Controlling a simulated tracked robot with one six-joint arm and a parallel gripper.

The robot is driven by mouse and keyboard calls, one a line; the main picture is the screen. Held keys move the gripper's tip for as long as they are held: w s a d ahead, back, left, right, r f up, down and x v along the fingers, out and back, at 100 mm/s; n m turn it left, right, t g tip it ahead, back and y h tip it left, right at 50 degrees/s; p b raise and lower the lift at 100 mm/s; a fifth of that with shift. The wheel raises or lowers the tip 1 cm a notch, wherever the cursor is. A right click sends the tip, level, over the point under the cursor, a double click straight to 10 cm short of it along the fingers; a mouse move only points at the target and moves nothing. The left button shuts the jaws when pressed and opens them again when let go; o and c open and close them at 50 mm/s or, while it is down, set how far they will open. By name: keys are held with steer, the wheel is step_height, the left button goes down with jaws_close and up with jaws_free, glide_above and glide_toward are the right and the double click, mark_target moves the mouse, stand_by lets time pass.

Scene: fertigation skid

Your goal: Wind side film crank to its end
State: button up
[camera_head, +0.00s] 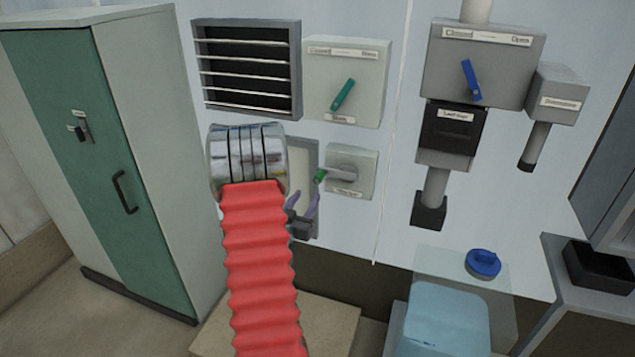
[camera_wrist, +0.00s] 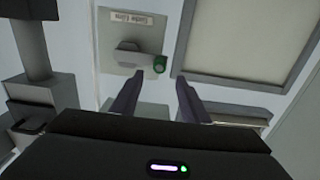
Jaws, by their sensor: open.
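The side film crank is a grey wall plate (camera_head: 362,164) with a grey arm and a green knob (camera_head: 320,175). In the head view the knob points left from the hub. In the wrist view the crank plate (camera_wrist: 117,62) is upside down and its green knob (camera_wrist: 159,64) sits at the right. My gripper (camera_head: 304,205) is open and empty, just below and left of the knob. In the wrist view the two purple fingers of my gripper (camera_wrist: 158,92) stand apart, with the knob beyond and between their tips. I see no contact.
A louvre vent (camera_head: 248,68) and a panel with a green lever (camera_head: 343,94) are above. A panel with a blue lever (camera_head: 471,80) is right. A green cabinet (camera_head: 75,130) stands left. A light blue container (camera_head: 445,320) and a blue cap (camera_head: 483,263) are low right.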

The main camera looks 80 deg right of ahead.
mark_target(317, 182)
steer(key=d, duration=0.7)
steer(key=s+d, duration=0.1)
steer(key=d, duration=0.3)
steer(key=shift+d, duration=0.1)
